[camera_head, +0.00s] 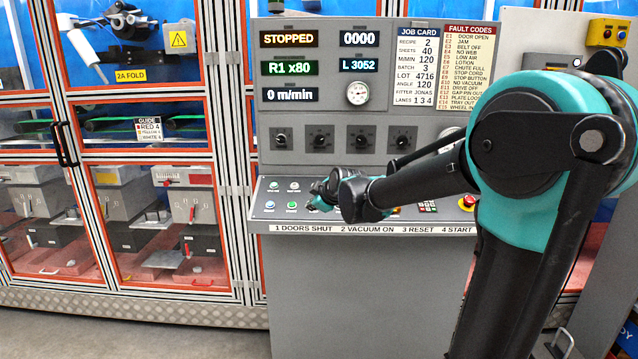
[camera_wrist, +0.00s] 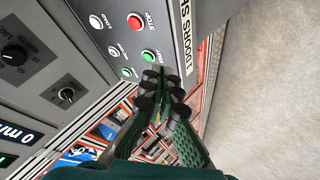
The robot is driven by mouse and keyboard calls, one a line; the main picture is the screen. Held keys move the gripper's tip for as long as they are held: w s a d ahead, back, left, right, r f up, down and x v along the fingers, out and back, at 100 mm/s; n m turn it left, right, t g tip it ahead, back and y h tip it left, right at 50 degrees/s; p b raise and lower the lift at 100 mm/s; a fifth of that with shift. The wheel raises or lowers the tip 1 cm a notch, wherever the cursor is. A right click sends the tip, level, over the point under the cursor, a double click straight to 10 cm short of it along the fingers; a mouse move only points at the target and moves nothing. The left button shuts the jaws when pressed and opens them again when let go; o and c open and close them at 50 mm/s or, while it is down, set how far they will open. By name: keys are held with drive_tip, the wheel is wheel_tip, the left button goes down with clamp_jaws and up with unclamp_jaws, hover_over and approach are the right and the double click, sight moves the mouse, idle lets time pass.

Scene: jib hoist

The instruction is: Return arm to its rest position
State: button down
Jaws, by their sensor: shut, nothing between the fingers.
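My gripper (camera_head: 322,195) is at the end of my black and teal arm, which reaches in from the right, raised and bent. It is in front of the sloped button ledge (camera_head: 258,213) of the grey control console. In the wrist view my gripper (camera_wrist: 160,88) has its dark green fingers together with nothing between them. The fingertips appear just beside a green button (camera_wrist: 149,56), with a red STOP button (camera_wrist: 134,21) further along. I cannot tell whether the fingertips touch the panel.
The console display (camera_head: 289,39) reads STOPPED, with speed (camera_head: 290,94) at 0 m/min. Dials (camera_head: 320,138) sit above the ledge. Orange-framed glazed machine doors (camera_head: 145,70) stand left. A yellow button box (camera_head: 607,32) is at upper right. Floor (camera_head: 130,335) shows at lower left.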

drive_tip(key=s+d+f+m+g+h, duration=0.1)
drive_tip(key=s+d+f+m, duration=0.4)
drive_tip(key=s, duration=0.5)
drive_tip(key=s+d+f+m+g+h, duration=0.2)
drive_tip(key=s+d+f+m, duration=0.3)
drive_tip(key=s+d+f, duration=0.4)
drive_tip(key=s+d+f+m+g+h, duration=0.2)
drive_tip(key=s+d+f+m, duration=0.2)
drive_tip(key=s+d+f, duration=0.3)
drive_tip(key=s+f, duration=0.1)
drive_tip(key=s, duration=0.4)
drive_tip(key=shift+d+m+g, duration=0.15)
drive_tip(key=shift+m+g, duration=0.25)
